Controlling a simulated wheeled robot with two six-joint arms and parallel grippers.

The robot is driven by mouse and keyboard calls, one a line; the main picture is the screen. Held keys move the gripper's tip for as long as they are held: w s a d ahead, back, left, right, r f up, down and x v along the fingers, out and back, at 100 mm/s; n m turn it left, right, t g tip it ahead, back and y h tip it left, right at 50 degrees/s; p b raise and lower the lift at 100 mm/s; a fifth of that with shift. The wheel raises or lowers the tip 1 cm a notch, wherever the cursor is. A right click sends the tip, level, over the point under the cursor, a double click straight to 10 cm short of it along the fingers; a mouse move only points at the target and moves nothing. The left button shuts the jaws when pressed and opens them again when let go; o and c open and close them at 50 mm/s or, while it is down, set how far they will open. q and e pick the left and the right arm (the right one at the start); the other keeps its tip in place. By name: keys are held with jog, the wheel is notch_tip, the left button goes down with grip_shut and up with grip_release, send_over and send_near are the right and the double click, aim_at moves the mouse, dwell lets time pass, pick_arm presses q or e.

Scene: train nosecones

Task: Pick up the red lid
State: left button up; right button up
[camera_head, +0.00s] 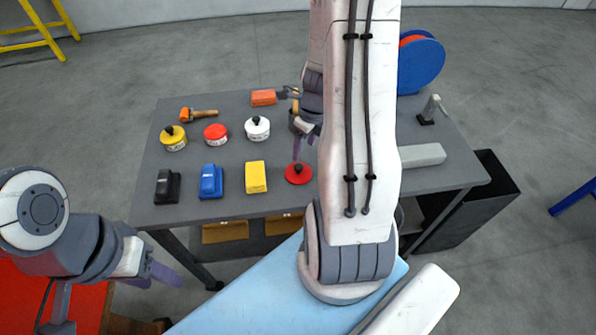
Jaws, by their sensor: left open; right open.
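The red lid (298,174) is a flat round disc with a black knob, lying on the grey table near its front edge. My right gripper (303,145) is open just behind and above the lid, with its fingers pointing down; my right arm partly hides it. The lid appears apart from the fingers. A white tin with a red top (215,134) and no knob stands on the table to the left. My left gripper (112,290) is open and empty at the lower left, away from the table.
A yellow tin (173,138) and a white tin (257,128) stand beside the red one. Black (167,187), blue (211,182) and yellow (255,177) blocks line the front. An orange block (263,97) lies behind. A blue reel (421,62) stands at right.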

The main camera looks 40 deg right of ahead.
jog(key=b, duration=0.1)
send_over(299, 166)
jog(key=s, duration=0.1)
notch_tip(299, 166, down, 4)
jog(key=shift+s+f, duration=0.1)
jog(key=shift+f, duration=0.05)
jog(key=f+b, duration=0.1)
jog(key=f, duration=0.1)
jog(key=w+f+b, duration=0.1)
jog(key=f, duration=0.1)
jog(key=shift+f+b, duration=0.35)
jog(key=shift+f, duration=0.05)
grip_shut()
